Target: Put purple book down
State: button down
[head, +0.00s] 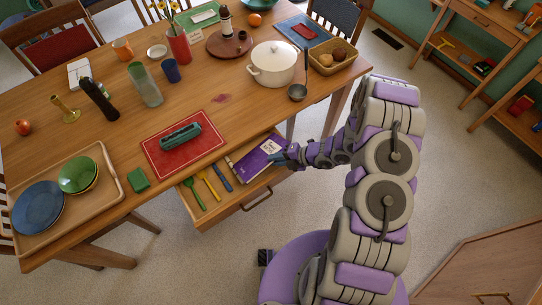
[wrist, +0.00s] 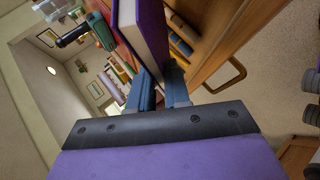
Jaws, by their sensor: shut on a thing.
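The purple book (head: 262,155) is at the right end of the open table drawer (head: 226,215). I cannot tell whether it rests on the drawer floor or is held just above it. My gripper (head: 286,157) reaches in from the right and is shut on the book's near edge. In the wrist view, the book (wrist: 152,30) stands out from between the two blue fingers (wrist: 160,92), with its purple cover and pale pages showing.
Green (head: 194,193), yellow (head: 208,185) and blue (head: 221,176) utensils lie left of the book in the drawer. A red mat (head: 160,165) with a dark green object (head: 180,137) lies on the table above.

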aim_at(261, 156)
jog(key=w+a+f, duration=0.1)
jog(key=w+f, duration=0.1)
jog(key=shift+w+a+f+b, duration=0.25)
jog(key=shift+w+a+b, duration=0.1)
jog(key=shift+a, duration=0.05)
jog(key=shift+r, duration=0.1)
jog(key=c, duration=1.1)
grip_release()
